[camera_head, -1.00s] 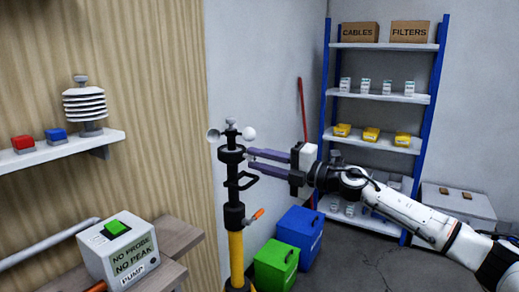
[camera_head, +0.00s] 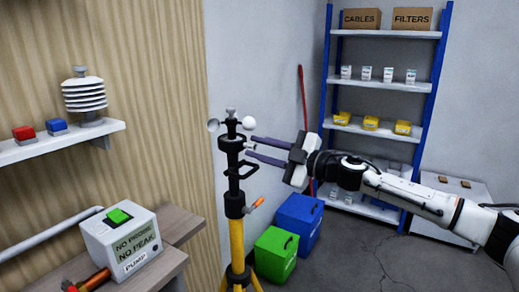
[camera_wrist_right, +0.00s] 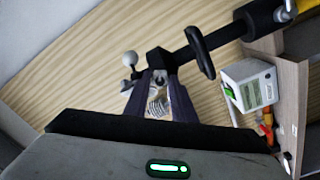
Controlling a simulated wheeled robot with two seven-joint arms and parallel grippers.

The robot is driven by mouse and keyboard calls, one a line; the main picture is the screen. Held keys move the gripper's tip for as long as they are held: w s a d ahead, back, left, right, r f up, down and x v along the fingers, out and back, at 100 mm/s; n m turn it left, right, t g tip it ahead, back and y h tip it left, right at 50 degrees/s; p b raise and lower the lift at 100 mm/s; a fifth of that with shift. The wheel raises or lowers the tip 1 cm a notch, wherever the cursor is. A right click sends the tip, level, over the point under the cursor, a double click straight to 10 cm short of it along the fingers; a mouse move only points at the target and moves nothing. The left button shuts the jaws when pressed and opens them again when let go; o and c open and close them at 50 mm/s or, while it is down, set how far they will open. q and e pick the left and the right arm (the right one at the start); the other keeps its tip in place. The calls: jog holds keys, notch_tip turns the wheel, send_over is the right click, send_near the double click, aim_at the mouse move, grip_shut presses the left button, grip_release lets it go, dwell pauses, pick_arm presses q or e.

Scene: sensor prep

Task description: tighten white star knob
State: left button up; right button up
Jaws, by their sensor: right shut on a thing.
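A yellow and black pole (camera_head: 237,243) stands upright in the head view, with a black clamp head (camera_head: 231,145) near its top. My right gripper (camera_head: 249,147) reaches in from the right with its purple fingers at the side of this head. In the right wrist view, the fingers (camera_wrist_right: 159,82) close at the black head, on a small pale part (camera_wrist_right: 160,77) that I take for the white star knob. The fingers mostly hide it, and its turn cannot be read. In the head view the knob cannot be made out. My left gripper is not in view.
White cups (camera_head: 248,123) stick out at the pole top. An orange-handled lever (camera_head: 256,204) sits lower on the pole. A pump box (camera_head: 122,243) stands on the bench at left. Green (camera_head: 276,254) and blue (camera_head: 299,224) bins stand behind. A blue shelf rack (camera_head: 385,125) is at the back.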

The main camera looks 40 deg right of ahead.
jog(key=shift+m, duration=0.4)
jog(key=o, duration=1.1)
jog(key=shift+c, duration=0.2)
